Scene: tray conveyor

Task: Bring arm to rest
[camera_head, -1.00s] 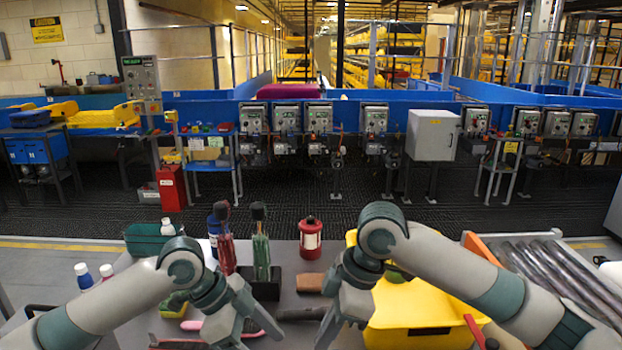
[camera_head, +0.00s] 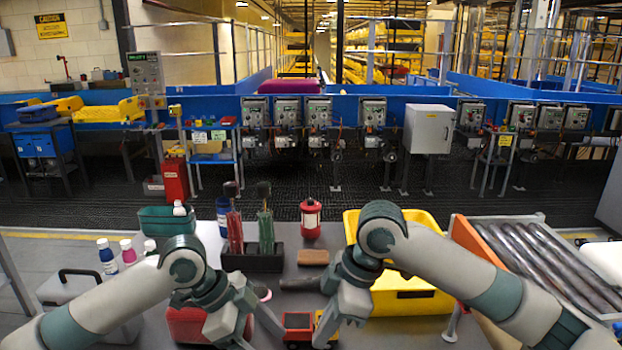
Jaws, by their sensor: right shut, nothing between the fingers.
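My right gripper (camera_head: 345,312) hangs pointing down over the near part of the grey table, left of the yellow bin (camera_head: 415,296). It is shut and empty. My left gripper (camera_head: 248,322) also points down, over the near left-middle of the table, beside a red item (camera_head: 190,325) that it partly hides. A small red and yellow toy truck (camera_head: 299,325) shows between the two grippers, partly hidden by the right one.
A dark block (camera_head: 251,262) holds red- and green-handled tools. A red lantern (camera_head: 311,219), a brown block (camera_head: 313,257) and a green bin (camera_head: 165,221) stand behind. Small bottles (camera_head: 107,256) and a grey case (camera_head: 60,287) are at left. A roller conveyor (camera_head: 535,254) is at right.

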